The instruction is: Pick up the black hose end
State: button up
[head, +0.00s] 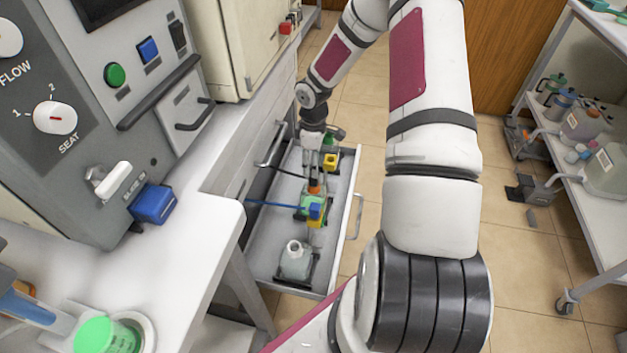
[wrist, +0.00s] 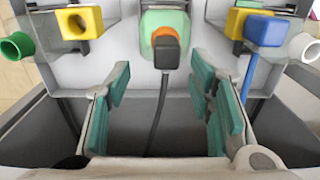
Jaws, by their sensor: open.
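The black hose end (wrist: 166,52) sits in an orange collar (wrist: 165,35) on top of a green bottle (wrist: 165,18) in the wrist view. Its black hose (wrist: 155,120) runs down the picture between my fingers; in the head view the black hose (head: 287,173) crosses the drawer. My gripper (wrist: 160,80) is open and empty, its teal pads left and right of the hose end's line, with the hose end just beyond the fingertips. In the head view my gripper (head: 312,165) points down over the open drawer, and the hose end is hard to make out there.
A blue hose end (wrist: 265,30) sits by a yellow holder (wrist: 245,20) on the right; another yellow holder (wrist: 78,22) is on the left. The drawer (head: 262,258) also holds a clear bottle (head: 295,260). The counter (head: 200,235) and drawer walls are close; floor lies right.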

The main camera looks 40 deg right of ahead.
aim_at(314, 182)
jog(key=f, duration=0.5)
jog(key=shift+s+a+b, duration=0.2)
jog(key=shift+s+b, duration=0.2)
grip_shut()
